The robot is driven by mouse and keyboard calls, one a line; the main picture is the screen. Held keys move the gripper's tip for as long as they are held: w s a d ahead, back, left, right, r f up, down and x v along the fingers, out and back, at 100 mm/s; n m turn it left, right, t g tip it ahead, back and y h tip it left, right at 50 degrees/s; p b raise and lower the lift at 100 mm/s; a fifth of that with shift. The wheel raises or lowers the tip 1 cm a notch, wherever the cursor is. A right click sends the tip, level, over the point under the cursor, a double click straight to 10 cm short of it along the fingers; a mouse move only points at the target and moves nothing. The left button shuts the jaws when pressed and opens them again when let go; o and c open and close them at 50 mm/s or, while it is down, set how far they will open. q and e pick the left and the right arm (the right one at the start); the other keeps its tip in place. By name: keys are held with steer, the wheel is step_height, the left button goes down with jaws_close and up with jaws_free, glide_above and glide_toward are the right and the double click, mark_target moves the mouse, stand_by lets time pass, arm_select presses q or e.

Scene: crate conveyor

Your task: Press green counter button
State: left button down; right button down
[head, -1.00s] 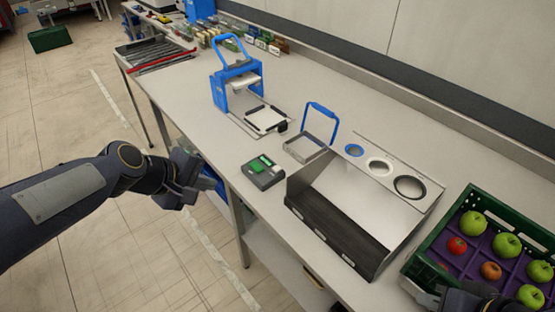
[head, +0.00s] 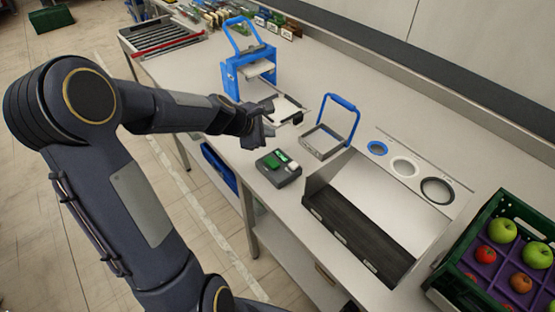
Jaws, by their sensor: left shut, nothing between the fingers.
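The counter (head: 279,172) is a small dark grey box near the front edge of the table. Its green button (head: 270,161) is on its top face, beside a small lit display. My left gripper (head: 266,128) is shut and empty. It is in the air just behind and to the left of the counter in the picture, apart from the button. My right gripper is not in view.
A blue-framed press (head: 240,75) stands behind my left gripper. A blue-handled frame (head: 322,143) and a metal chute tray (head: 350,205) stand right of the counter. A green crate (head: 460,250) holds apples at the right.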

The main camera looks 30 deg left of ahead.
mark_target(269, 164)
arm_select(q)
step_height(269, 164, down, 9)
steer(key=b, duration=0.8)
steer(key=shift+r, duration=0.1)
steer(key=shift+b, duration=0.3)
stand_by(1.6)
steer(key=shift+f+b, duration=0.3)
steer(key=shift+f, duration=0.1)
steer(key=shift+f+b, duration=0.55)
stand_by(0.5)
steer(key=shift+r, duration=0.15)
steer(key=shift+r+p, duration=0.85)
steer(key=shift+p, duration=0.05)
